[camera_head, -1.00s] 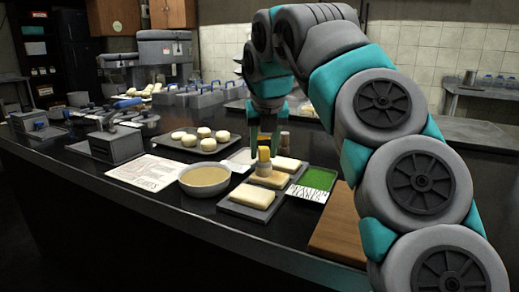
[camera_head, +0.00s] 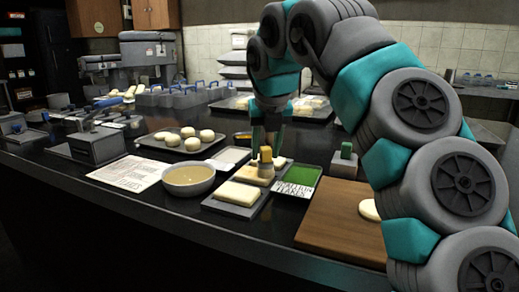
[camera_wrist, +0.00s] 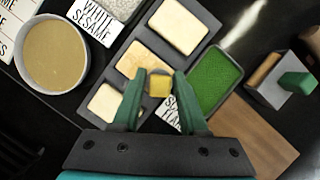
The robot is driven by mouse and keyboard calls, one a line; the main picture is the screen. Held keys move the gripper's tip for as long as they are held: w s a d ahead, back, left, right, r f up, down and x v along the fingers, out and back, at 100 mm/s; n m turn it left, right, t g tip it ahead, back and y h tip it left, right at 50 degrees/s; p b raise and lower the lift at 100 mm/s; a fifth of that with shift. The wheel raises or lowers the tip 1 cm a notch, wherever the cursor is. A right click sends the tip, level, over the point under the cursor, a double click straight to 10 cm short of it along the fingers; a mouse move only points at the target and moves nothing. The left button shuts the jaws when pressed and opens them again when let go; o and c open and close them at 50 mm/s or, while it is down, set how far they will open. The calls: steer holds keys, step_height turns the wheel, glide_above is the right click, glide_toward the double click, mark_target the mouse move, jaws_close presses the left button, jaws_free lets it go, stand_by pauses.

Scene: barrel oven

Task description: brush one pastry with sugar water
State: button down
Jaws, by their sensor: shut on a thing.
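My gripper (camera_head: 266,146) is shut on a brush (camera_head: 266,160) with a yellow handle, held upright with its bristles down at the middle pastry. In the wrist view the brush (camera_wrist: 160,86) sits between the two green fingers. Its tip is hidden there, so firm contact is hard to tell. Three pastry slabs lie in a row on a dark tray (camera_head: 262,210): a pale front pastry (camera_head: 238,193), the middle pastry (camera_wrist: 140,60), which looks more tan, and a pale back pastry (camera_wrist: 180,25). A bowl of cloudy yellowish liquid (camera_head: 188,180) stands left of the tray.
A green-filled tray (camera_head: 302,175) with a label card lies right of the pastries. A wooden board (camera_head: 330,225) with dough and a green-handled tool (camera_head: 345,152) are further right. A tray of dough balls (camera_head: 158,143) and a printed sheet (camera_head: 128,173) lie left.

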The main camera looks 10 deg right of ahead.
steer(key=shift+s+d, duration=0.1)
steer(key=shift+d, duration=0.05)
steer(key=shift+r+p, duration=0.85)
steer(key=shift+r, duration=1.1)
steer(key=shift+s+d+r, duration=0.15)
steer(key=shift+d+r, duration=0.1)
steer(key=shift+r, duration=0.65)
steer(key=shift+a+r, duration=0.1)
steer(key=shift+a, duration=0.15)
